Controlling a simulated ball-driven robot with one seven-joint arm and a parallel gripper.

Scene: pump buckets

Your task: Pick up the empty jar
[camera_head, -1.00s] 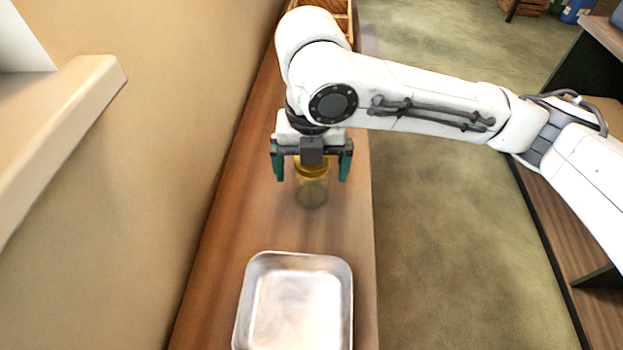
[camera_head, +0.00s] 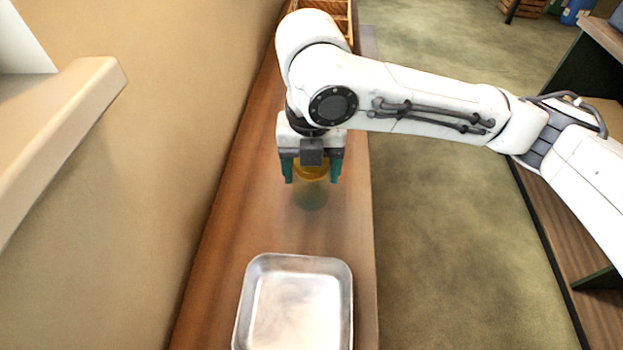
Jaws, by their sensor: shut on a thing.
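The jar (camera_head: 311,196) is clear glass with a yellow lid (camera_head: 311,173). It stands upright on the narrow wooden counter, and no contents show in it. My gripper (camera_head: 312,175) points down over the jar, with its green fingers shut on the lid from the left and right. The top of the lid is partly hidden behind the gripper body.
A shiny metal tray (camera_head: 296,305) sits on the counter nearer the camera. A wooden crate (camera_head: 336,12) is at the far end. A wall borders the counter on the left, with a pale shelf (camera_head: 70,120) jutting out. Open floor (camera_head: 450,220) lies to the right.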

